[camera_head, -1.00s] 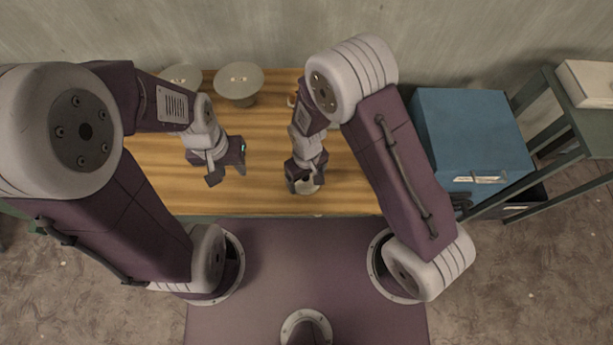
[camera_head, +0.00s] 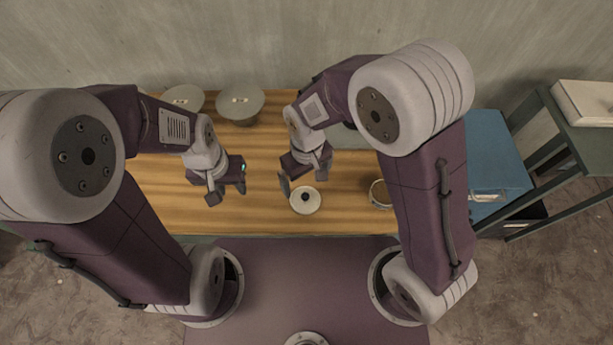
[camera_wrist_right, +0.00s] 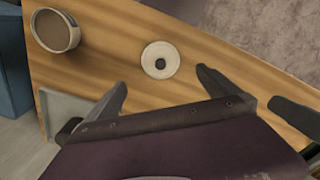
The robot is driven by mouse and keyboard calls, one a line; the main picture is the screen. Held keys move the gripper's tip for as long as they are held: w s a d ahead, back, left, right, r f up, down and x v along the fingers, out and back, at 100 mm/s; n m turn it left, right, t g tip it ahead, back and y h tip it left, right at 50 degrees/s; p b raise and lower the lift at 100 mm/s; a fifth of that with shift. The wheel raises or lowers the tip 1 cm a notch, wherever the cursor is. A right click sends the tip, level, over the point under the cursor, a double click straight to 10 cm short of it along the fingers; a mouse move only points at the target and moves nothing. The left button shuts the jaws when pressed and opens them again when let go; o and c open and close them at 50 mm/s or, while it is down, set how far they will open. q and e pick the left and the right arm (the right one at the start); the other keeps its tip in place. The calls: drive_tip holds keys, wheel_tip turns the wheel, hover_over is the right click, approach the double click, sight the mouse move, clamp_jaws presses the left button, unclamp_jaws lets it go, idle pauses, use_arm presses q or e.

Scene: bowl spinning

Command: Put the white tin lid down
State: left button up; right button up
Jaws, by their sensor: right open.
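The white tin lid (camera_head: 313,208) lies flat on the wooden table near its front edge, with a small dark knob in its middle. It also shows whole in the right wrist view (camera_wrist_right: 148,52). My right gripper (camera_head: 304,180) is open and empty just behind the lid; in the wrist view its two fingertips (camera_wrist_right: 162,80) stand apart with the lid beyond them. My left gripper (camera_head: 229,192) is left of the lid, its fingers apart and nothing between them. A round tin (camera_head: 378,194) stands to the right, partly hidden by my right arm; it shows in the wrist view (camera_wrist_right: 54,44).
Two pale bowls (camera_head: 240,103) (camera_head: 183,97) stand at the back left of the table (camera_head: 270,220). A flat grey item (camera_wrist_right: 62,112) lies behind the tin. A blue cabinet (camera_head: 497,155) stands right of the table. Bare wood surrounds the lid.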

drive_tip(key=shift+r, duration=0.1)
drive_tip(key=s+d+r+m, duration=0.1)
drive_tip(key=s+d+m, duration=0.1)
drive_tip(key=d, duration=0.6)
drive_tip(key=s+d+r+m+t, duration=0.1)
drive_tip(key=s+d+r+m, duration=0.1)
drive_tip(key=d+m, duration=0.3)
drive_tip(key=d, duration=0.4)
drive_tip(key=shift+d+r, duration=0.25)
drive_tip(key=shift+r, duration=0.05)
drive_tip(key=shift+s+d, duration=0.1)
drive_tip(key=shift+s, duration=0.1)
